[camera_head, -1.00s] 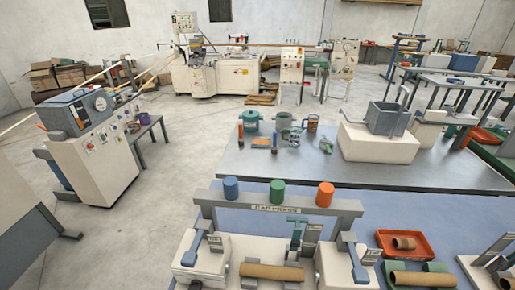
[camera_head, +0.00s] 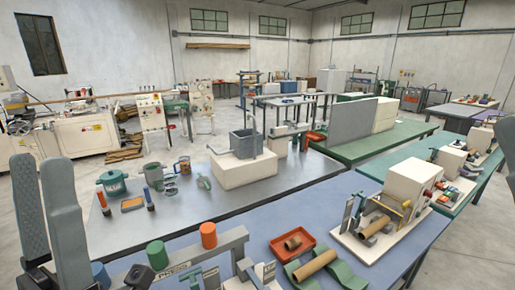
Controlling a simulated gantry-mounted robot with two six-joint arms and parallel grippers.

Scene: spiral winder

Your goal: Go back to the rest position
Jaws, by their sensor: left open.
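My left gripper (camera_head: 38,168) stands at the left edge of the head view, its two grey fingers pointing up with a narrow gap between them. It is open and I see nothing held in it. It shows in front of the left end of the grey bench, near a blue cylinder (camera_head: 101,276). A small dark part at the bottom edge beside that cylinder is too cropped to identify.
A grey bench (camera_head: 110,232) bears green pots, a white block with a grey basin (camera_head: 246,143) and small tools. Nearer are the grey rack with green (camera_head: 157,255) and orange (camera_head: 208,235) cylinders, a red tray (camera_head: 292,264) and a white machine (camera_head: 408,190). Open floor lies at left.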

